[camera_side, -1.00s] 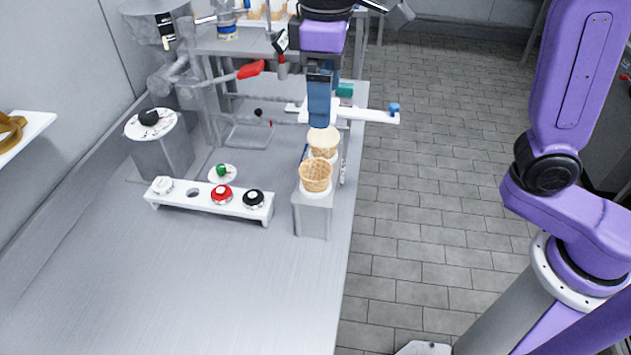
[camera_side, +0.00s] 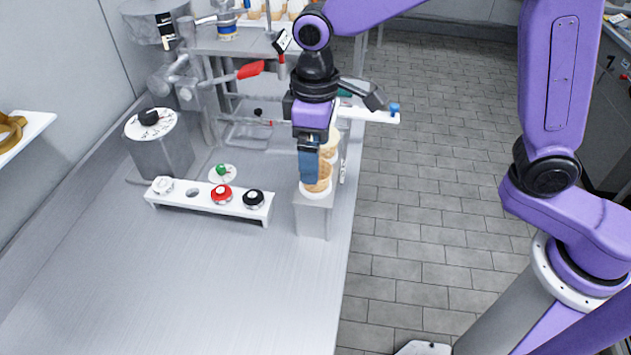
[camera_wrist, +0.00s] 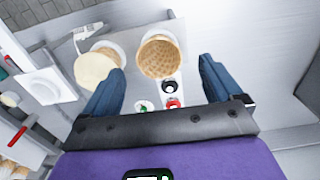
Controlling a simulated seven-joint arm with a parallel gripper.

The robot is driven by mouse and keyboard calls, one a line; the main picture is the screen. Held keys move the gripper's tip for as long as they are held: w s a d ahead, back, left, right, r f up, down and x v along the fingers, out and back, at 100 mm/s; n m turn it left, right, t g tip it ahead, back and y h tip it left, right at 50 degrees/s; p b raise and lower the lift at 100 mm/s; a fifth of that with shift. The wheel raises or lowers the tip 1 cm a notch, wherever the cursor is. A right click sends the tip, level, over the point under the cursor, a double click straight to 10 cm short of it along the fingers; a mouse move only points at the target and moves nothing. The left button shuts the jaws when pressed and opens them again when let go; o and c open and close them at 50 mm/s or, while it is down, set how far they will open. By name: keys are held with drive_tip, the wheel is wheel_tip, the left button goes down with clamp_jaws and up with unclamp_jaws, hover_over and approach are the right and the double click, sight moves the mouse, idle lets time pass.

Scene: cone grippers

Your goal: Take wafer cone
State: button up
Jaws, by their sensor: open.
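Two wafer cones stand in a white holder (camera_side: 315,219) near the table's right edge. The front cone (camera_side: 319,184) is partly hidden behind my gripper (camera_side: 309,179) in the side view. In the wrist view this waffle-patterned cone (camera_wrist: 160,56), open and hollow, lies ahead of and between the two blue fingers. The rear cone (camera_side: 330,143) has a pale, smooth top, and it shows in the wrist view (camera_wrist: 95,70) ahead of the left finger. My gripper (camera_wrist: 160,88) is open, with nothing between its fingers. Whether a finger touches the front cone cannot be told.
A white rack (camera_side: 209,198) with red, black and white knobs stands left of the cones. A grey machine with a red handle (camera_side: 250,70) is behind. A white arm with a blue knob (camera_side: 393,109) sticks out at right. The front table is clear.

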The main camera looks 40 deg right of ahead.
drive_tip(key=shift+f, duration=2.85)
drive_tip(key=c, duration=0.8)
